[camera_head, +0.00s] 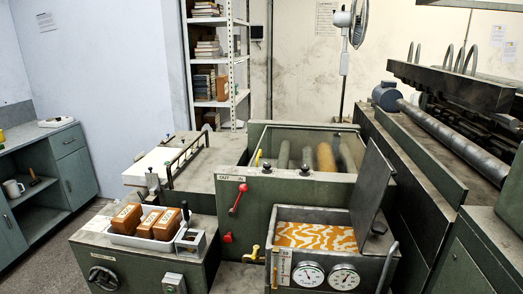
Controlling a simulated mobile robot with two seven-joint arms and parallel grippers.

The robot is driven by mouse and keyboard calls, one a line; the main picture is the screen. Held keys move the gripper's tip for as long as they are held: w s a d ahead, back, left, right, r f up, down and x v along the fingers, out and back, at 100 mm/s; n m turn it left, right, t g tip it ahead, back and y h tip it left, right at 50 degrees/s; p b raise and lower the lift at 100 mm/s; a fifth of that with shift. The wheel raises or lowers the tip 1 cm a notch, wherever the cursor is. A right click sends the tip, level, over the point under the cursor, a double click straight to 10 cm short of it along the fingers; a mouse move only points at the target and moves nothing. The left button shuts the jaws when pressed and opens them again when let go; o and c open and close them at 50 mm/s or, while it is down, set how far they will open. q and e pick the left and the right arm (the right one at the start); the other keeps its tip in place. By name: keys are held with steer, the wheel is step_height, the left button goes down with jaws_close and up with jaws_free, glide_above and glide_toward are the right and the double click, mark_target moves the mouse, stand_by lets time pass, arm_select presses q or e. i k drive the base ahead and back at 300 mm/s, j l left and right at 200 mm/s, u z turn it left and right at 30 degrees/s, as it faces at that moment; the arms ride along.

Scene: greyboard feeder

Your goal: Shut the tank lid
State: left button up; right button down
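The tank (342,217) stands at the lower middle of the head view, with two round gauges on its front. Its top is open and shows an orange and white swirled surface inside. The tank lid (372,187) is a dark grey panel standing up, slightly tilted, along the tank's right side. A small dark round part (379,228) sits near the lid's lower right edge. Neither of my grippers is in view.
A green machine with rollers (325,158) stands behind the tank. A red lever (238,199) and a yellow valve (252,253) are to the tank's left. A white tray (113,238) with brown blocks is farther left. A curved grey bar (388,267) rises beside the tank's right side.

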mark_target(376, 171)
steer(key=i+j+z, duration=0.15)
steer(key=z, duration=0.3)
steer(key=j+z, duration=0.4)
steer(key=i+l, duration=0.05)
